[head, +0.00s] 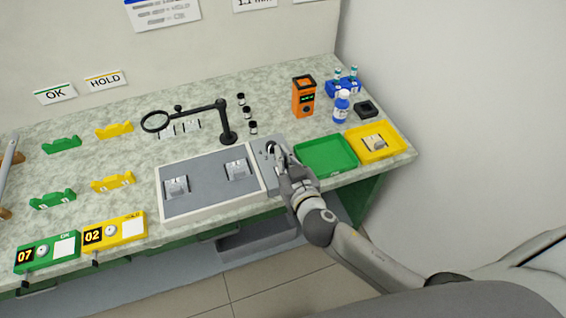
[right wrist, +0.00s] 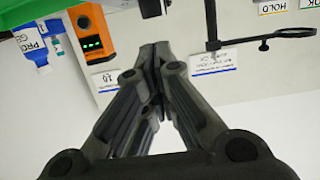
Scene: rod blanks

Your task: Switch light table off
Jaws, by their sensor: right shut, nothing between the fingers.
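The light table (head: 208,199) is a pale-framed box with a flat grey panel, on the bench's front middle. Its panel looks grey and unlit. Two small metal blocks (head: 177,187) stand on it. A grey control box (head: 262,152) adjoins its right side. My right gripper (head: 275,157) is over this box, fingers pointing away from me. It hides much of the box, so I cannot tell the switch's position or whether I touch it. In the right wrist view the fingers (right wrist: 155,50) are closed together, with nothing between them. My left gripper is not in view.
A green tray (head: 325,167) and a yellow tray (head: 392,152) lie right of the control box. A magnifier stand (head: 228,125) and small black-capped vials (head: 247,113) stand behind. An orange device (head: 303,97) and blue bottle (head: 341,108) are farther back right.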

